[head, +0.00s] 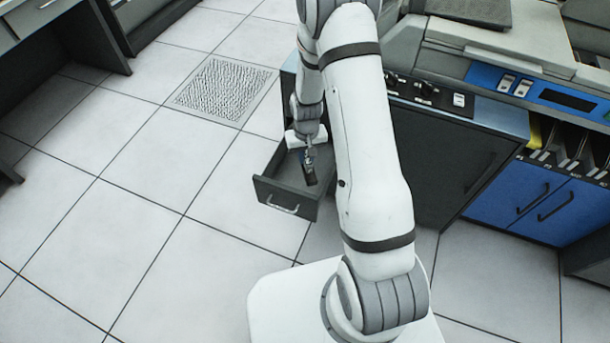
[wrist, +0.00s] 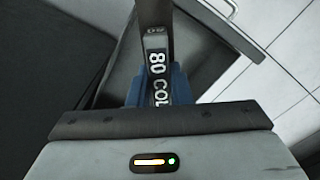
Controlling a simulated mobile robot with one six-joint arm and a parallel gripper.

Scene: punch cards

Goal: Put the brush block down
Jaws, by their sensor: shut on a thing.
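The brush block (head: 309,176) is a dark block, upright in the head view, over or inside an open grey drawer (head: 268,190). In the wrist view the block (wrist: 156,45) carries white lettering that reads "80 COL", partly hidden at the lower end by my gripper. My gripper (head: 308,152) points down at the drawer. In the wrist view its blue fingers (wrist: 157,88) are shut on both sides of the block. I cannot tell whether the block touches the drawer floor.
The drawer is pulled out from a dark cabinet (head: 430,150) under a machine with a blue panel (head: 545,92). Blue cabinet doors (head: 540,200) stand to the right. A floor grille (head: 222,90) lies left of the drawer. The tiled floor (head: 130,230) at left is clear.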

